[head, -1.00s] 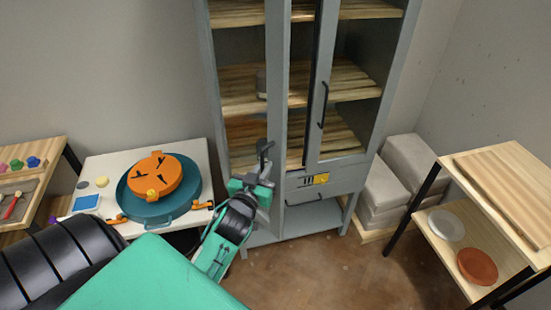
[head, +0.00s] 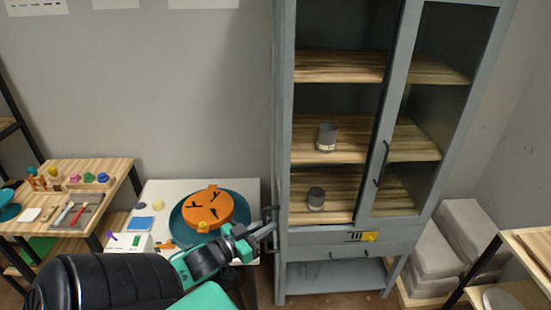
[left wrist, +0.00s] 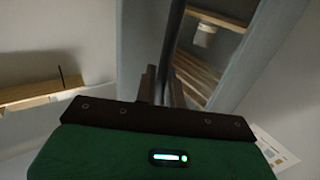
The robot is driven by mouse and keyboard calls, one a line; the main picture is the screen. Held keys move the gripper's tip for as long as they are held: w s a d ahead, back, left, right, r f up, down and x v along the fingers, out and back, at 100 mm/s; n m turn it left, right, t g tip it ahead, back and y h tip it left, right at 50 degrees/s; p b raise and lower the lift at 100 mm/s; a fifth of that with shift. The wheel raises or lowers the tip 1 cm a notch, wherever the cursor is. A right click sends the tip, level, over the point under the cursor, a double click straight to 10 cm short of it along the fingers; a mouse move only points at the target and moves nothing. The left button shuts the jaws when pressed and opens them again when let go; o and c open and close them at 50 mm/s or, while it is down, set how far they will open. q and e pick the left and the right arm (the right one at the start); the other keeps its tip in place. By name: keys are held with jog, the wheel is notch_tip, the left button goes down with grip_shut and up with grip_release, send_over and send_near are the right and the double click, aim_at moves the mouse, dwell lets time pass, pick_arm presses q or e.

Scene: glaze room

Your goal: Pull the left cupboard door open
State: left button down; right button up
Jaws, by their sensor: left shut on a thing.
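The left cupboard door (head: 281,120) stands swung wide open and shows nearly edge-on at the left side of the grey cupboard (head: 300,240). Its dark handle (head: 267,214) sticks out to the left. My left gripper (head: 268,230) is shut on this handle, near its lower part. In the left wrist view the handle (left wrist: 174,45) runs up from between the fingers, with the cupboard's shelves behind it. The right door (head: 402,90) is closed, with its own dark handle (head: 381,165). My right gripper is not in view.
Inside the cupboard are two grey cups (head: 326,137) (head: 316,198) on wooden shelves. A white table (head: 160,192) with an orange disc (head: 208,208) stands close to my left arm. Grey blocks (head: 470,235) and a wooden shelf unit (head: 530,245) stand at right.

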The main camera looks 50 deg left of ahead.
pick_arm(q)
jog(key=shift+s+a+r+h, duration=0.15)
jog(key=shift+s+a+h, duration=0.15)
jog(key=shift+a, duration=0.2)
jog(key=c, duration=1.6)
grip_release()
